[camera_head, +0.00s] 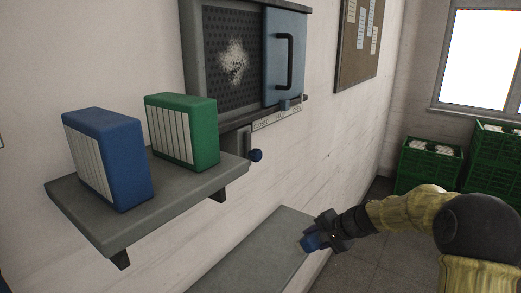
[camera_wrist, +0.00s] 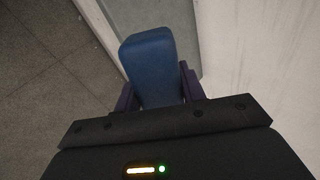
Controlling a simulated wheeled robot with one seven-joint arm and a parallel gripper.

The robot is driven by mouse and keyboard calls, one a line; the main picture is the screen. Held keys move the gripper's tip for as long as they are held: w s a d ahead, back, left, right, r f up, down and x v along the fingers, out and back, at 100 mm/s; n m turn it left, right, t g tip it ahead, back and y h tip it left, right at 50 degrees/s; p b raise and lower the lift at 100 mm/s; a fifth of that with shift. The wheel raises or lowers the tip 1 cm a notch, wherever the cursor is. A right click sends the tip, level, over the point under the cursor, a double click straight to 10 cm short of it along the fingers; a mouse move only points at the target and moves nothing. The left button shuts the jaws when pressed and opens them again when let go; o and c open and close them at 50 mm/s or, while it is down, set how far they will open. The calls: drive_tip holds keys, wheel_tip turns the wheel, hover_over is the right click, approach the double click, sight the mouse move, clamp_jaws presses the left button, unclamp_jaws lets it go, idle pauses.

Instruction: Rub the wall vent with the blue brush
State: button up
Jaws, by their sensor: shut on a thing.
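My gripper (camera_head: 322,238) is shut on a blue block that appears to be the blue brush (camera_head: 309,242). The brush also shows in the wrist view (camera_wrist: 148,65), with a finger on either side. No bristles show on it. My gripper is low, over the right end of a grey ledge, well below and to the right of the wall vent. The vent (camera_head: 214,70) is a dark perforated panel in a grey frame, with a pale fuzzy patch (camera_head: 234,62) near its middle. A blue door panel (camera_head: 286,60) with a dark handle stands at its right, leaving the perforated part uncovered.
A grey shelf (camera_head: 210,185) left of the vent bears a blue block (camera_head: 120,160) and a green block (camera_head: 192,130), both with white striped sides. The grey ledge (camera_head: 255,255) is clear. Green crates (camera_head: 428,165) stand right.

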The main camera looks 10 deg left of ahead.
drive_tip(key=s+a+r+t+y, duration=0.1)
drive_tip(key=a+r+t+y, duration=0.2)
drive_tip(key=r, duration=1)
drive_tip(key=a+r+y, duration=0.2)
drive_tip(key=a+r, duration=0.4)
drive_tip(key=r, duration=0.7)
drive_tip(key=n+y+p, duration=0.2)
drive_tip(key=y, duration=0.2)
approach(217, 75)
drive_tip(key=shift+s+d+r+g, duration=0.1)
drive_tip(key=shift+s+d+g, duration=0.25)
drive_tip(key=shift+d, duration=0.45)
drive_tip(key=shift+w, duration=0.15)
drive_tip(key=shift+p+x, duration=1.55)
drive_tip(key=shift+x, duration=1.35)
drive_tip(key=shift+x, duration=1.05)
